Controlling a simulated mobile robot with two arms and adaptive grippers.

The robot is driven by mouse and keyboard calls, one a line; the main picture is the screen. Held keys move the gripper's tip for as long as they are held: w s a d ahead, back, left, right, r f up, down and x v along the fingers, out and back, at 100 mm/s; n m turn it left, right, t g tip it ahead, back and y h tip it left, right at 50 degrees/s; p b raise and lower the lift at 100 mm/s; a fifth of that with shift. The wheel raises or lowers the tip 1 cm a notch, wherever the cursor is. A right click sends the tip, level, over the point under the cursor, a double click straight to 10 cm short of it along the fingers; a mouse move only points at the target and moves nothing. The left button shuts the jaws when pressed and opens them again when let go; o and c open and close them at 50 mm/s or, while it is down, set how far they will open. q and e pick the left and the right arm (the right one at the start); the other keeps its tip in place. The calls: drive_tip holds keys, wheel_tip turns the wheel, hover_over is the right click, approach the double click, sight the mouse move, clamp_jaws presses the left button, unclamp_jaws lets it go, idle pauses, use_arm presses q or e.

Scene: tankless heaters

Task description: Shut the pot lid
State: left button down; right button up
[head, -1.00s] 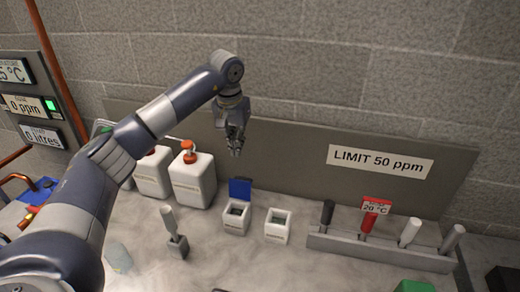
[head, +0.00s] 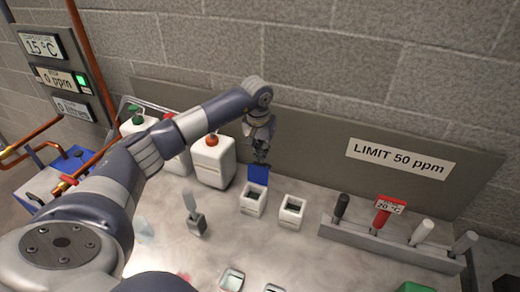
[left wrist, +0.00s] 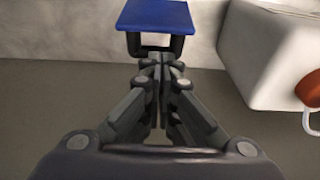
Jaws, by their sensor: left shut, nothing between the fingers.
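The pot (head: 252,202) is a small white square container on the bench, open at the top. Its blue lid (head: 259,175) stands up at the back edge. My left gripper (head: 261,157) is shut and empty, pointing down at the lid's upper edge from the back side. I cannot tell in the head view whether it touches. In the left wrist view the closed fingertips (left wrist: 160,62) are just below the blue lid (left wrist: 157,15) and its dark hinge bracket. The pot's body is hidden there. My right gripper is not in view.
A second white pot (head: 291,212) stands open to the right. A white bottle with a red top (head: 213,163) stands close on the left. A grey rack (head: 390,244) holds several handles at right. A grey backboard (head: 320,150) rises behind. A small grey holder (head: 196,224) stands left of the pot.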

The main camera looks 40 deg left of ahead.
use_arm(q)
drive_tip(key=shift+s+d+r, duration=0.15)
drive_tip(key=shift+s+r, duration=0.1)
drive_tip(key=shift+s, duration=0.55)
drive_tip(key=shift+f, duration=0.1)
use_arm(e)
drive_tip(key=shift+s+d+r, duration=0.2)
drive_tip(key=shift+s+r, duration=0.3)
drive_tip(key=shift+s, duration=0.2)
use_arm(q)
drive_tip(key=shift+s+d+t+b, duration=0.1)
drive_tip(key=shift+s+t+b, duration=0.2)
drive_tip(key=shift+b, duration=0.1)
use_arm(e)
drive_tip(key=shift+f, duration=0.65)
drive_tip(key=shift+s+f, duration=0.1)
